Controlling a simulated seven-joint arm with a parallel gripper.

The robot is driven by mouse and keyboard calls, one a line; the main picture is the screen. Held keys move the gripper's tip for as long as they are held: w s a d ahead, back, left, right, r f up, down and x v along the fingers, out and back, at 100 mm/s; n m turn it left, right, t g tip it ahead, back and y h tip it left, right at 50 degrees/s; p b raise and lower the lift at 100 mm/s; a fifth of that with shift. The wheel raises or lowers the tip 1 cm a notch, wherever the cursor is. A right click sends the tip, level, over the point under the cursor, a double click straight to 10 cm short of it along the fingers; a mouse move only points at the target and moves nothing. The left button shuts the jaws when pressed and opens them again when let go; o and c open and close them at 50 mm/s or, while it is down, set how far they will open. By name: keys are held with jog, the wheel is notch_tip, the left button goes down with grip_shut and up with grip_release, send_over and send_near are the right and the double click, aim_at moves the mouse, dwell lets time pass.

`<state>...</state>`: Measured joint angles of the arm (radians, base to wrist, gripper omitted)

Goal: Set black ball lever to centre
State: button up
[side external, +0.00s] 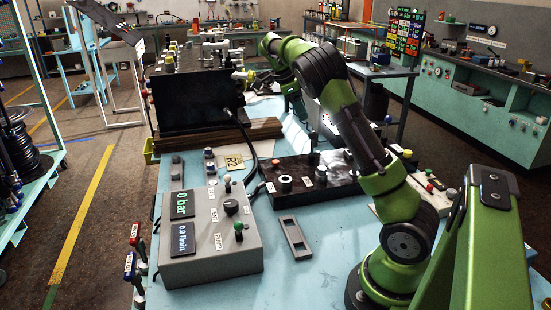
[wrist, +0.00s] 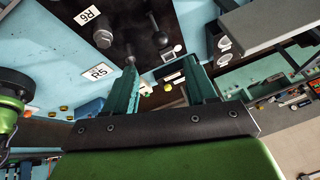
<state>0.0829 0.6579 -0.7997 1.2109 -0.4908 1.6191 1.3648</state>
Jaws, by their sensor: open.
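In the wrist view, a black ball (wrist: 161,40) stands on a dark panel (wrist: 125,22), just beyond and between my fingers. It looks like the ball of a lever. In the side external view my green arm (side external: 345,110) reaches up and over to the back of the bench. There the fingers are too small and cluttered to tell apart, and I cannot pick out the same ball with certainty.
Labels R5 (wrist: 93,77) and R6 (wrist: 87,15) and metal fittings (wrist: 102,38) lie near the fingers. A grey control box (side external: 207,235), a black block with fittings (side external: 310,180) and a dark upright panel (side external: 190,103) stand on the blue bench.

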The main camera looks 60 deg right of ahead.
jog(key=v, duration=0.2)
jog(key=shift+a+r, duration=0.1)
jog(key=shift+r, duration=0.2)
jog(key=s+a+f+n+t+y, duration=0.1)
jog(key=a+f+n+t+y, duration=0.1)
jog(key=a+n, duration=0.5)
jog(key=s+a+f+n+t+y, duration=0.1)
jog(key=a+f+n+t+y, duration=0.15)
jog(key=a+n, duration=0.45)
jog(key=s+a+r+n+t, duration=0.1)
jog(key=s+a+n+t, duration=0.1)
jog(key=s+a+n, duration=0.2)
jog(key=s+a+r+n+t+y, duration=0.1)
jog(key=s+a+n, duration=0.3)
jog(key=a, duration=0.6)
jog(key=s+a+r+n+t+y, duration=0.1)
jog(key=s+a+n+t, duration=0.1)
jog(key=a, duration=0.5)
jog(key=shift+s+a+r+n+t, duration=0.3)
jog(key=shift+s+r+n+t, duration=0.1)
jog(key=shift+s+n, duration=0.65)
